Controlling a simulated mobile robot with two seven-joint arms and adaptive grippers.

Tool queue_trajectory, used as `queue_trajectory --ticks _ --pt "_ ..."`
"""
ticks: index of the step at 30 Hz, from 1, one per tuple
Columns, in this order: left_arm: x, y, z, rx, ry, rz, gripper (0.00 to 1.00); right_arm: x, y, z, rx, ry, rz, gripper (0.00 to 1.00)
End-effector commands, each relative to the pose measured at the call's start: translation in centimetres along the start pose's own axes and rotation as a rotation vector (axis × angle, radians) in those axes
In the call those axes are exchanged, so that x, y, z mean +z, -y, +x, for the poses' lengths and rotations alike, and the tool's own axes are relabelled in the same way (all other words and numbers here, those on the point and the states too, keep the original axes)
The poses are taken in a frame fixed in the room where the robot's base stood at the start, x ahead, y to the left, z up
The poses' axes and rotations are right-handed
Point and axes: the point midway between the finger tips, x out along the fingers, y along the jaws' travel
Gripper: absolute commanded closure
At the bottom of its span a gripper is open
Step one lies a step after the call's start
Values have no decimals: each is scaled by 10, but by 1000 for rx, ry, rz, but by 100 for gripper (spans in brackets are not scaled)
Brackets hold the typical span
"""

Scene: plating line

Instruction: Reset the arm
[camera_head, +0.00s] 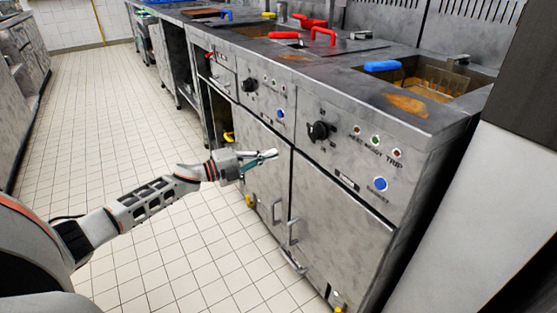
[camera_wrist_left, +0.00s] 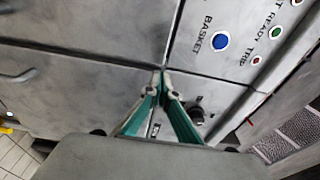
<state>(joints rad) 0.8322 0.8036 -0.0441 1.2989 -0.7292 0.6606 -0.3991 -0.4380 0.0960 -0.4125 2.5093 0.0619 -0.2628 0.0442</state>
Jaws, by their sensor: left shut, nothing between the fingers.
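My left arm comes in from the left in the head view. Its gripper (camera_head: 268,156) is shut and empty, in front of the steel fryer cabinet doors (camera_head: 338,215). In the left wrist view the two green-sided fingers (camera_wrist_left: 161,82) meet at their tips, with nothing between them. The fryer panel with its blue basket button (camera_wrist_left: 220,41) shows beyond the fingertips. I cannot tell whether the fingertips touch the cabinet front. My right gripper is not in view.
The fryer has black knobs (camera_head: 319,131), door handles (camera_head: 292,231) and an open oil well (camera_head: 436,80) with a blue-handled basket (camera_head: 383,66). Red handles (camera_head: 323,36) stand farther along the counter. The tiled floor (camera_head: 120,120) on the left is clear.

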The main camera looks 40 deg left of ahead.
Motion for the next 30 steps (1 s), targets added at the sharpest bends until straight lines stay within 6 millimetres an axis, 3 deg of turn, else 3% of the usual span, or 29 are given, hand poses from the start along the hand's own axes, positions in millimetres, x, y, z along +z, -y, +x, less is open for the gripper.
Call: queue_trajectory --ticks 3,9,17,25,30 --pt "24 -8 -10 10 1 -3 100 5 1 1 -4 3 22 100" --pt "50 -9 -21 11 -2 -4 100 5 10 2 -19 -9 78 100" --pt "60 -7 -25 7 -5 -4 100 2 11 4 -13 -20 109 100" --pt "50 -4 -24 2 -3 -24 100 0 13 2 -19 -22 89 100" --pt "2 2 -20 -17 14 -130 100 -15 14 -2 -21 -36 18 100"
